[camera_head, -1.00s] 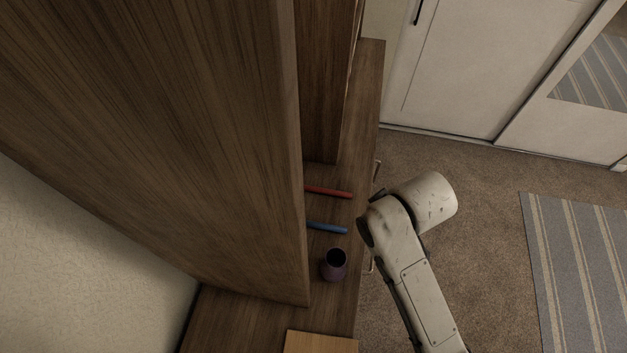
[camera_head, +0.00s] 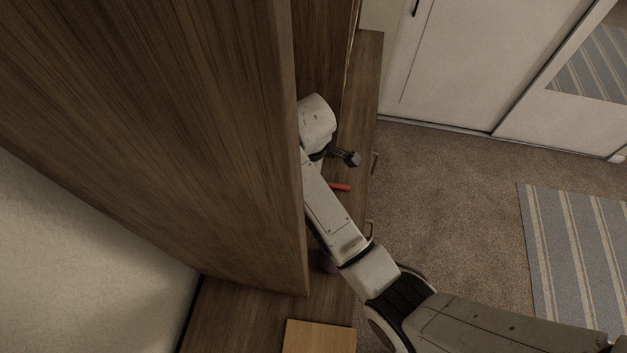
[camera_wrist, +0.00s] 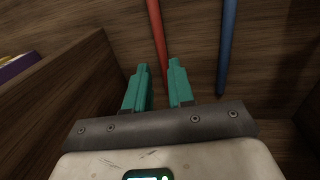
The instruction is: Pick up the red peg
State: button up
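The red peg (camera_head: 340,187) lies on the wooden desk; in the head view only its right end shows past my arm. In the wrist view the red peg (camera_wrist: 156,38) runs down from the top edge toward my gripper (camera_wrist: 161,76). My gripper's two teal fingers are apart, with the peg's near part showing between and behind the right fingertip. I see no contact, and the height above the peg is hard to tell. The fingers are hidden in the head view.
A blue peg (camera_wrist: 226,45) lies right of the red one in the wrist view. A dark cup (camera_head: 325,262) is partly behind my arm. A tall wooden panel (camera_head: 240,150) bounds the desk (camera_head: 365,100) on the left. A light board (camera_head: 318,338) lies in front.

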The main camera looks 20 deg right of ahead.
jog(key=f, duration=0.4)
jog(key=w+f, duration=0.1)
jog(key=f, duration=0.2)
jog(key=shift+d+f, duration=0.1)
jog(key=shift+d, duration=0.1)
grip_shut()
